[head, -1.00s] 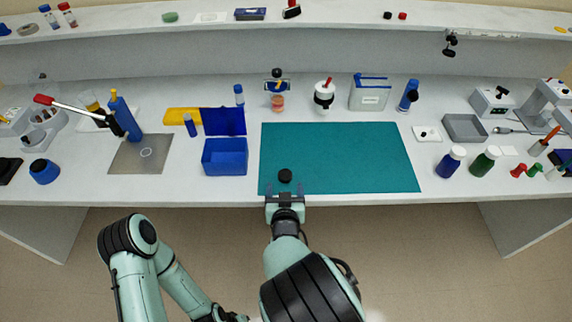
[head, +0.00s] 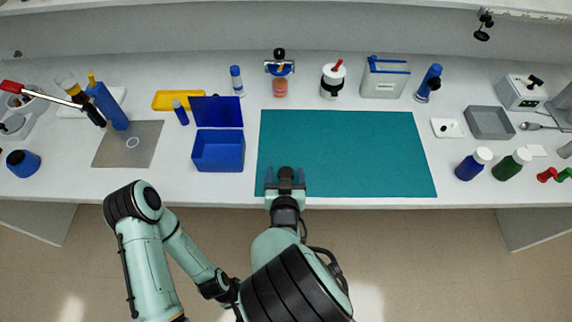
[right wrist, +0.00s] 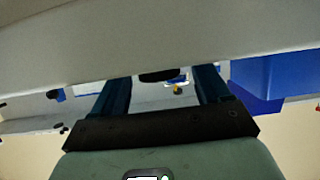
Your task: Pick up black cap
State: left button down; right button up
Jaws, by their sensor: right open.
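The black cap (head: 285,173) is on the teal mat (head: 345,150), near the mat's front edge left of its middle. My right gripper (head: 285,179) is open, with one finger on either side of the cap in the head view. In the right wrist view the cap (right wrist: 158,76) shows as a dark shape between the two spread fingers (right wrist: 163,88). Whether the fingers touch it cannot be told. My left arm is folded at the lower left of the head view, and its gripper does not show.
An open blue box (head: 218,153) stands left of the mat. The rest of the mat is clear.

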jog(key=shift+s, duration=0.15)
jog(key=c, duration=1.1)
jog(key=shift+r, duration=0.1)
jog(key=shift+c, duration=0.3)
